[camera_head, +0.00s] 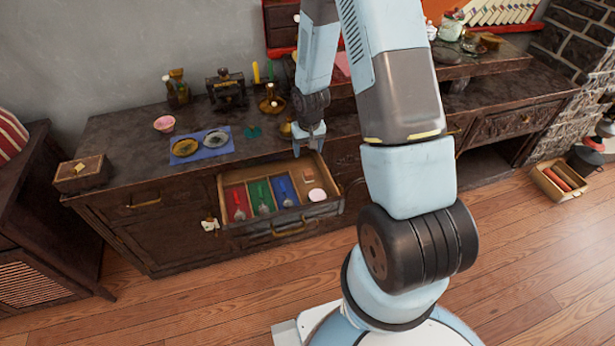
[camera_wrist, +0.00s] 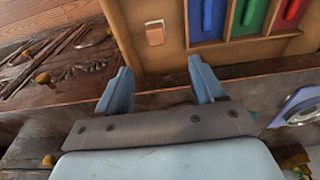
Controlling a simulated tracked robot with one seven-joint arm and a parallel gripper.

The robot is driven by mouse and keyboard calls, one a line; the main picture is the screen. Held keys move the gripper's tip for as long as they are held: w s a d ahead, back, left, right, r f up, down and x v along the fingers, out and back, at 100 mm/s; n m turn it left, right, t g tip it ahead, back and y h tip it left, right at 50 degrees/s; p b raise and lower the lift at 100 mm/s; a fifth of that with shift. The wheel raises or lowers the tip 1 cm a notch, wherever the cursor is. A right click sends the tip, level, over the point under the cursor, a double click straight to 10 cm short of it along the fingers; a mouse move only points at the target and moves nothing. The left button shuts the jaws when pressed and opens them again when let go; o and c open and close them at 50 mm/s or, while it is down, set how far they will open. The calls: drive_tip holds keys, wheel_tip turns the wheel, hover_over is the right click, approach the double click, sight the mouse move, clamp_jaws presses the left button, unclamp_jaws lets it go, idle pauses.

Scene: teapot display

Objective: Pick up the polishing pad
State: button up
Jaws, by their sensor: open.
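An open drawer (camera_head: 292,221) holds a small orange-brown block (camera_head: 308,175) and a round white pad-like disc (camera_head: 317,195) in its right-hand section. I cannot tell for certain which is the polishing pad. The block, with a pale edge, also shows in the wrist view (camera_wrist: 155,34), beyond my fingertips; the disc is not in that view. My gripper (camera_head: 310,152) is open and empty, above the back edge of the drawer and apart from the block. Its two blue fingers (camera_wrist: 160,68) are spread in the wrist view.
Red (camera_head: 237,203), green (camera_head: 261,197) and blue (camera_head: 285,191) drawer compartments hold tools, left of the block. The wooden floor in front is clear.

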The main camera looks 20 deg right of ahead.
approach(308, 171)
drive_tip(key=f, duration=0.5)
drive_tip(key=shift+w+a+f, duration=0.1)
drive_tip(key=shift+a, duration=0.3)
drive_tip(key=shift+w+d+f, duration=0.1)
drive_tip(key=shift+d+f, duration=0.05)
drive_tip(key=shift+f, duration=0.75)
drive_tip(key=shift+w+d+f, duration=0.1)
drive_tip(key=shift+w+f, duration=0.05)
drive_tip(key=shift+f, duration=0.75)
drive_tip(key=shift+w+d+f, duration=0.1)
drive_tip(key=shift+d+f, duration=0.05)
drive_tip(key=shift+f, duration=0.75)
drive_tip(key=c, duration=1.1)
drive_tip(key=shift+r, duration=0.15)
drive_tip(key=shift+r, duration=0.65)
drive_tip(key=s+d+r, duration=0.1)
drive_tip(key=s+r, duration=0.2)
drive_tip(key=s, duration=0.1)
drive_tip(key=s+d+r, duration=0.1)
drive_tip(key=s+r, duration=0.3)
drive_tip(key=s, duration=0.1)
drive_tip(key=s+d+r, duration=0.1)
drive_tip(key=s+r, duration=0.3)
drive_tip(key=shift+s+r, duration=0.25)
drive_tip(key=shift+s, duration=0.15)
